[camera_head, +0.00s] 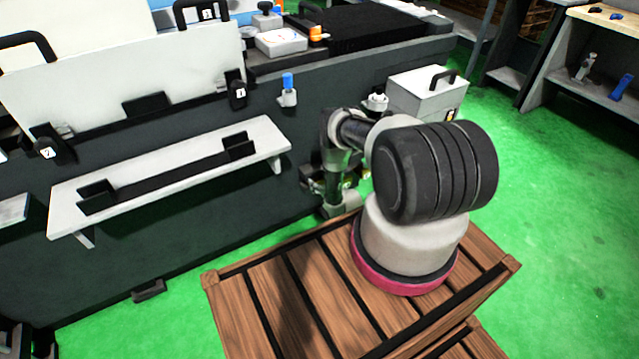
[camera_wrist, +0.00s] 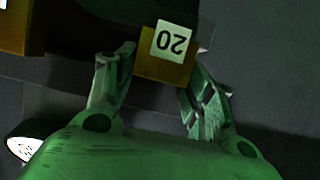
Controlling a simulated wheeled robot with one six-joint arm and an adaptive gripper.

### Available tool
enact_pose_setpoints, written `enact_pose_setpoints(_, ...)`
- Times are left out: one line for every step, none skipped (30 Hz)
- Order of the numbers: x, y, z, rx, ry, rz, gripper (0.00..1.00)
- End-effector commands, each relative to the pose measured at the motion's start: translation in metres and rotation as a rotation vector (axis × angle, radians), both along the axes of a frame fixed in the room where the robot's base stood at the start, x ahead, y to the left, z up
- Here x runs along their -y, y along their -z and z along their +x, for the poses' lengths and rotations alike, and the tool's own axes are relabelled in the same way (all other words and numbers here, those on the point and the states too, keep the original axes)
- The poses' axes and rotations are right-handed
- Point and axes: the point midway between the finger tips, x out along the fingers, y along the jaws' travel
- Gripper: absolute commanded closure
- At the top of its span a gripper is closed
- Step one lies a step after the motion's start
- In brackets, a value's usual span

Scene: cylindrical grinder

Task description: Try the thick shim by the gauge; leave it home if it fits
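In the wrist view an ochre block (camera_wrist: 150,68) with a white label reading "20", upside down, sits between the fingertips of my gripper (camera_wrist: 162,68). The fingers are spread to about the block's width. I cannot tell whether both press on it. Another ochre piece (camera_wrist: 20,35) with a partly cut-off white label shows at the upper left. In the head view my arm reaches down beside the dark machine front, and the gripper and block are mostly hidden there. I cannot tell which thing is the gauge.
A white shelf (camera_head: 262,140) with a black channel juts from the machine (camera_head: 220,215) at left. A handled white box (camera_head: 412,83) stands beyond my arm. A blue-topped part (camera_head: 287,88) is on the machine front. Green floor (camera_head: 560,230) is open at right.

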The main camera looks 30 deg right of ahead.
Motion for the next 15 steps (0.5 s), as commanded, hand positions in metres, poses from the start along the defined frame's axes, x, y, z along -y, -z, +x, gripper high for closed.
enact_pose_setpoints(0.0, -0.001, 0.001, 0.002, 0.0, -0.001, 0.83)
enact_pose_setpoints(0.0, -0.001, 0.001, 0.002, -0.001, 0.0, 0.89)
enact_pose_setpoints(0.0, -0.001, 0.001, 0.002, -0.001, 0.0, 0.9)
enact_pose_setpoints(0.0, -0.001, 0.0, 0.001, 0.0, -0.001, 0.9)
enact_pose_setpoints(0.0, 0.0, -0.002, 0.001, 0.0, 0.0, 0.9)
enact_pose_setpoints(0.001, 0.0, -0.007, 0.0, 0.0, 0.0, 0.9)
enact_pose_setpoints(0.001, 0.0, -0.012, -0.001, 0.0, 0.001, 0.9)
enact_pose_setpoints(0.001, 0.0, -0.018, -0.001, 0.0, 0.001, 0.9)
enact_pose_setpoints(0.002, 0.0, -0.026, -0.001, 0.0, 0.001, 0.9)
enact_pose_setpoints(0.002, 0.0, -0.032, -0.001, 0.0, 0.001, 0.9)
enact_pose_setpoints(0.002, 0.0, -0.037, 0.0, 0.0, 0.0, 0.9)
enact_pose_setpoints(0.002, 0.0, -0.043, -0.001, 0.0, 0.0, 0.9)
enact_pose_setpoints(0.002, 0.0, -0.046, 0.001, 0.001, 0.001, 0.9)
enact_pose_setpoints(0.002, -0.001, -0.049, 0.001, 0.001, 0.001, 0.9)
enact_pose_setpoints(0.002, -0.001, -0.052, 0.001, 0.001, 0.0, 0.9)
